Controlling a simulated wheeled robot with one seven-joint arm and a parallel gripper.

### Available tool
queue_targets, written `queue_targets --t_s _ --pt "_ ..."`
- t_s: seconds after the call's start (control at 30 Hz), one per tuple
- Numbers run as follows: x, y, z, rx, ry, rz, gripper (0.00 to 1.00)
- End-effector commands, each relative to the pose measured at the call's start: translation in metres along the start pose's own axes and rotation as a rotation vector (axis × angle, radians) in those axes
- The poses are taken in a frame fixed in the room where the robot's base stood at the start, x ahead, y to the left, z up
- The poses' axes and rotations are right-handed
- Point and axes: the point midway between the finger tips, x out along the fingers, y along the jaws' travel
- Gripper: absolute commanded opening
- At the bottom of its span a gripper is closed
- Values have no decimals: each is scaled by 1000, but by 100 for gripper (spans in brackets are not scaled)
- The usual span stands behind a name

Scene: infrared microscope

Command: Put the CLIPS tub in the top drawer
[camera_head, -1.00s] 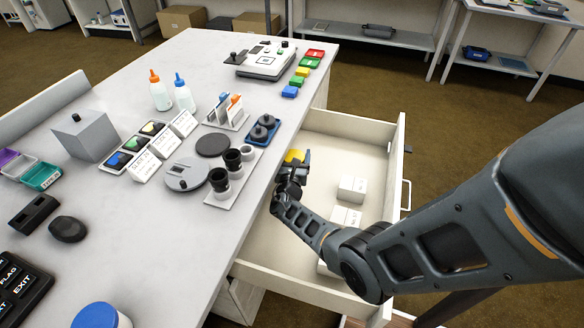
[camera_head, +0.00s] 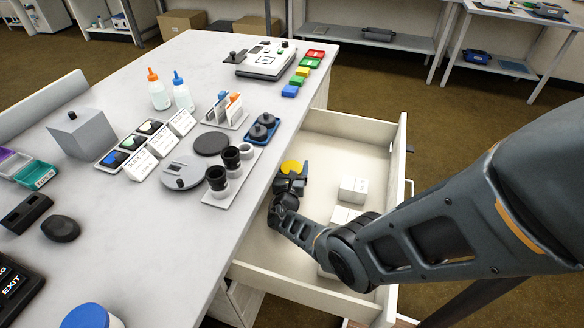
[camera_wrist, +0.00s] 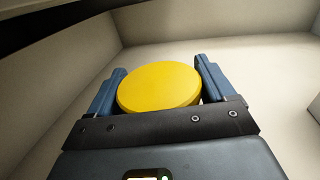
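A round tub with a yellow lid (camera_head: 291,167) is inside the open drawer (camera_head: 340,126) below the desk top. No label on it can be read; only its lid shows clearly. My gripper (camera_head: 291,182) reaches down into the drawer at the tub. In the wrist view the yellow lid (camera_wrist: 160,86) lies between the two blue fingers (camera_wrist: 158,88), which stand on both sides of it, close to or against its edge. The tub's body and base are hidden, so I cannot tell whether it rests on the drawer floor.
White boxes (camera_head: 353,189) lie in the drawer to the right of my gripper. The drawer's front panel (camera_head: 398,170) stands at the right. The desk edge is close on the left, with black cups (camera_head: 217,179) and a blue tray (camera_head: 258,132) near it.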

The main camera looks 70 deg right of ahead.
Motion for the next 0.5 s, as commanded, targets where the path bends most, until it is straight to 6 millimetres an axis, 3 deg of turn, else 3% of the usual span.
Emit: queue_targets --t_s 0.17,0.5 --pt "0 0 0 0 0 0 100" --pt "-2 0 5 0 0 1 100"
